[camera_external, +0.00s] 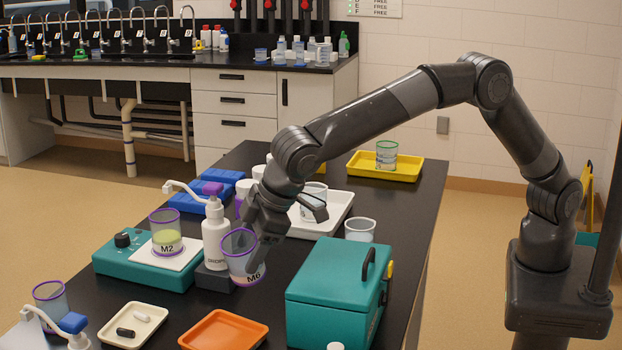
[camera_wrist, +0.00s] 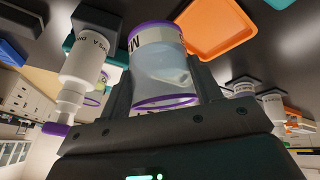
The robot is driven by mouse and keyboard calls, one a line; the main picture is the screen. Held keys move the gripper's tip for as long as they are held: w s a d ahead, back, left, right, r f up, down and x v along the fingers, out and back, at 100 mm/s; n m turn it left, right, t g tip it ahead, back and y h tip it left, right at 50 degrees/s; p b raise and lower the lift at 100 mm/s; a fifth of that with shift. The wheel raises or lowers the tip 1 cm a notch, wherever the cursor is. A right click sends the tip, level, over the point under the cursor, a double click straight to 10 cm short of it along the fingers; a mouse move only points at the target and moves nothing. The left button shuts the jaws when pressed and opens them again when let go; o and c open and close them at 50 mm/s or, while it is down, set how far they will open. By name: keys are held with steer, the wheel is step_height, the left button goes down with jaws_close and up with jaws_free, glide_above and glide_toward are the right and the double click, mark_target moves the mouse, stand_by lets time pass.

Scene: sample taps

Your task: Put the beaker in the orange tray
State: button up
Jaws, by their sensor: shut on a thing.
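A clear beaker with a purple rim, marked M6 (camera_external: 241,258), is held tilted above the black bench. My gripper (camera_external: 262,232) is shut on this beaker, which also shows between the fingers in the wrist view (camera_wrist: 163,68). The orange tray (camera_external: 224,331) lies on the bench at the front, below and slightly left of the held beaker, and looks empty. It also shows in the wrist view (camera_wrist: 216,25), near the top. Another purple-rimmed beaker, marked M2 (camera_external: 165,234), holds yellow-green liquid on a teal stirrer plate.
A white pump bottle (camera_external: 215,240) stands close left of the held beaker. A teal box (camera_external: 335,292) stands right of the orange tray. A cream tray (camera_external: 133,325) with stir bars lies to its left. A yellow tray (camera_external: 371,166) with a beaker is at the back.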

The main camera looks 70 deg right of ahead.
mark_target(237, 263)
steer(key=shift+w+d+r, duration=0.1)
steer(key=shift+d+r, duration=0.3)
steer(key=shift+d, duration=0.25)
steer(key=shift+w+d+r, duration=0.15)
steer(key=shift+d+r, duration=0.2)
steer(key=shift+d, duration=0.25)
steer(key=shift+w+d+r, duration=0.1)
steer(key=shift+d+r, duration=0.3)
steer(key=shift+d, duration=0.25)
steer(key=a+f+n+y, duration=0.1)
steer(key=a+y, duration=0.1)
steer(key=a+f+n+g+y, duration=0.1)
steer(key=a+f+n, duration=0.1)
steer(key=a, duration=0.1)
steer(key=w+a+f+n+y, duration=0.1)
steer(key=a+f+n+y, duration=0.1)
steer(key=a, duration=0.1)
steer(key=shift+a+f+g+y, duration=0.2)
steer(key=shift+a+g+y, duration=0.1)
steer(key=shift+g, duration=0.1)
steer(key=shift+f, duration=1.9)
steer(key=shift+f, duration=0.1)
steer(key=shift+f, duration=0.25)
steer(key=o, duration=1.1)
